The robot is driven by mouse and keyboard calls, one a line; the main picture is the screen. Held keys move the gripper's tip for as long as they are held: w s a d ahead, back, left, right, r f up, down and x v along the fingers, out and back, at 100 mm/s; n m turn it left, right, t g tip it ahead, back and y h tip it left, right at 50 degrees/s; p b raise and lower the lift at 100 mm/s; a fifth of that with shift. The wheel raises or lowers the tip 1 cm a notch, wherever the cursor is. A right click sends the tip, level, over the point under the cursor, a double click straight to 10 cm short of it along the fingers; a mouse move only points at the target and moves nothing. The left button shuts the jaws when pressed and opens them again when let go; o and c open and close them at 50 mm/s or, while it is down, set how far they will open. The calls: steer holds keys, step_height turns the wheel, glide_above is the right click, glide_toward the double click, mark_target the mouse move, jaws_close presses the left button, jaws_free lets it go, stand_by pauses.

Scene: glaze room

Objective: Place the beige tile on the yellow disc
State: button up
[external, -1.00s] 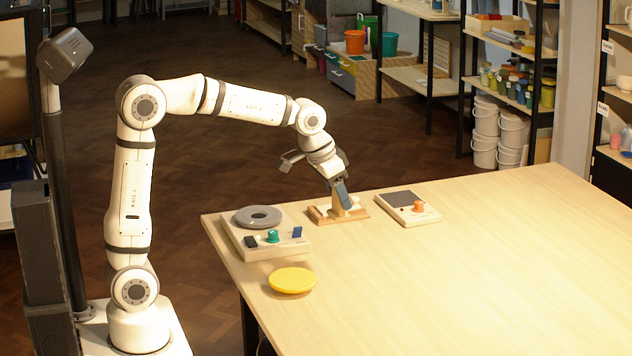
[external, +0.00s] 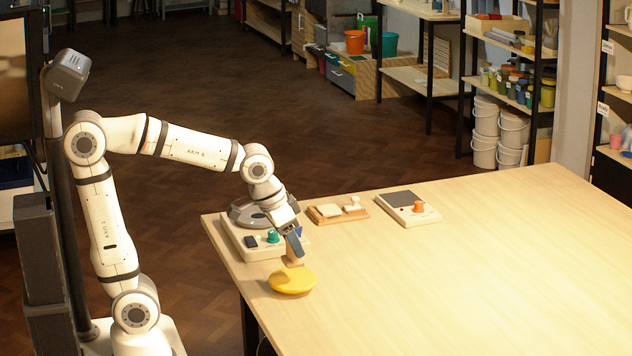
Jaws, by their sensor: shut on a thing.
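The yellow disc (external: 292,282) lies on the table near its left front edge. My gripper (external: 295,245) is over the back of the disc, pointing down, with its jaws shut on the beige tile (external: 294,261). The tile shows as a small tan piece below the dark fingers, just above or at the disc's back edge. I cannot tell whether it touches the disc. The fingers hide its upper part.
A device (external: 258,250) with a grey ring, a teal knob and a blue piece stands close left of my gripper. A wooden tray (external: 325,219) with pale pieces and a panel with an orange knob (external: 418,207) are farther back. The table's right side is clear.

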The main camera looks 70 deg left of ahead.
mark_target(289, 249)
steer(key=shift+f, duration=1.85)
steer(key=shift+f, duration=0.1)
steer(key=shift+f+b, duration=0.15)
steer(key=shift+b, duration=0.25)
steer(key=o, duration=1)
steer(key=shift+o, duration=0.2)
